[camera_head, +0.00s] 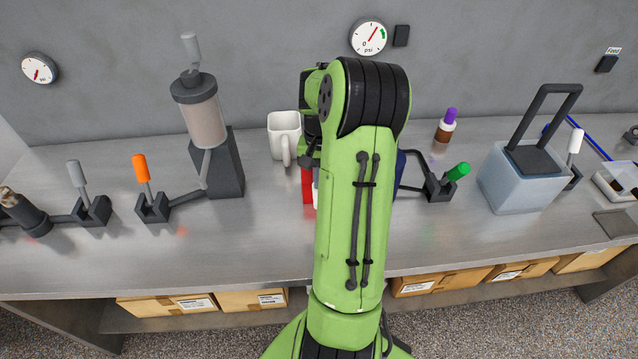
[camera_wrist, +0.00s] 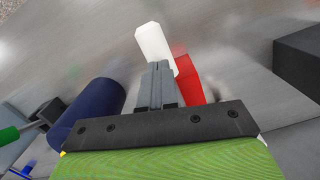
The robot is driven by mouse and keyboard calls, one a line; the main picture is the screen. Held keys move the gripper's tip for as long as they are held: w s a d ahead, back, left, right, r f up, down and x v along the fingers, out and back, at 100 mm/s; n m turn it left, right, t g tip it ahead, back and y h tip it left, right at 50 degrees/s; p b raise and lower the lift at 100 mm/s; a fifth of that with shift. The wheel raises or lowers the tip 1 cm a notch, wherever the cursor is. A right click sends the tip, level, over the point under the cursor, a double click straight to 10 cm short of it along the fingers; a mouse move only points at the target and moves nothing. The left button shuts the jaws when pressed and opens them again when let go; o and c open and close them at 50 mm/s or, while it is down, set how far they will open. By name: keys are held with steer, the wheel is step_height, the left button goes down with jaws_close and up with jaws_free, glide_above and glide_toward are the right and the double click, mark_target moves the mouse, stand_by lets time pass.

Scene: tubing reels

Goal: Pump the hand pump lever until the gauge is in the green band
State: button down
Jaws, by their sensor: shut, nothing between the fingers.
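The gauge (camera_head: 369,37) is a round white dial on the back wall, marked psi. Its red needle points up and right, short of the green band (camera_head: 382,33). A white lever handle (camera_wrist: 152,42) stands beside a red body (camera_wrist: 188,77) in the wrist view. In the head view my arm hides most of the pump, and only a red edge (camera_head: 307,185) shows. My gripper (camera_wrist: 155,66) is shut and empty, its fingertips close to the white handle. I cannot tell whether they touch.
A navy cylinder (camera_wrist: 95,108) lies left of my fingers in the wrist view. A green-handled valve (camera_head: 455,173), a white mug (camera_head: 284,134) and a small purple-capped bottle (camera_head: 447,124) are around my arm. Orange (camera_head: 140,168) and grey (camera_head: 75,172) handles stand at left.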

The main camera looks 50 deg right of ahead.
steer(key=d+r+p, duration=0.1)
steer(key=w+d+p, duration=0.1)
steer(key=p, duration=0.1)
steer(key=shift+w+d+r, duration=0.25)
steer(key=shift+d+r, duration=0.05)
steer(key=shift+r, duration=0.1)
steer(key=shift+f, duration=0.2)
step_height(320, 180, up, 16)
steer(key=d+p, duration=0.1)
steer(key=p, duration=0.1)
steer(key=shift+w+d+p, duration=0.25)
steer(key=shift+w+p, duration=0.05)
steer(key=shift+w, duration=0.05)
steer(key=shift+f, duration=0.15)
